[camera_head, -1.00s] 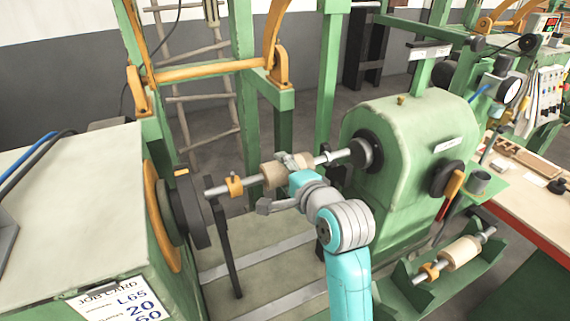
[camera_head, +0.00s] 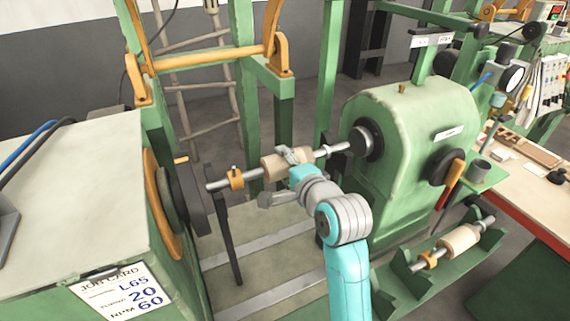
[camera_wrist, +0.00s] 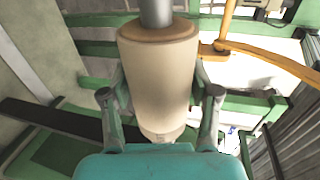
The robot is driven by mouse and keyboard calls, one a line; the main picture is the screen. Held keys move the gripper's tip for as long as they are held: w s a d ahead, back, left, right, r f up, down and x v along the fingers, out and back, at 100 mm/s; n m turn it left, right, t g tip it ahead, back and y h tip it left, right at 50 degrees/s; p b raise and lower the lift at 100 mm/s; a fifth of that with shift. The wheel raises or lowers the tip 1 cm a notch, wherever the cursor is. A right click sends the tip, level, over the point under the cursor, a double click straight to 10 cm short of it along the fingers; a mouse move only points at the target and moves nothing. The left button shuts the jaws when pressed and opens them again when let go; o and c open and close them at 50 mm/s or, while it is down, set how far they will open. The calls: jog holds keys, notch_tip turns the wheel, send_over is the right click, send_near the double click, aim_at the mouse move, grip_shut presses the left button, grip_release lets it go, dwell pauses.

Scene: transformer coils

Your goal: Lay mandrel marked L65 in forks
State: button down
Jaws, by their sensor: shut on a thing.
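A mandrel (camera_head: 272,168) with a pale wooden barrel, a steel shaft and an orange collar (camera_head: 236,179) lies nearly level between the machine's left faceplate (camera_head: 188,197) and right chuck (camera_head: 367,140). My gripper (camera_head: 290,158) is shut on its barrel. In the wrist view the barrel (camera_wrist: 158,75) sits between my fingers (camera_wrist: 160,100). The dark left fork post (camera_head: 229,240) stands just under the shaft's left end; I cannot tell whether they touch. No marking is readable on the held mandrel.
A second mandrel (camera_head: 458,241) with an orange collar lies in a green cradle (camera_head: 408,283) at the lower right. The green right housing (camera_head: 415,120) stands close beside my arm.

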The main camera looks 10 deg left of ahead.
jog(key=shift+f, duration=0.1)
jog(key=shift+c, duration=1)
grip_release()
jog(key=shift+f, duration=0.1)
jog(key=v, duration=1.2)
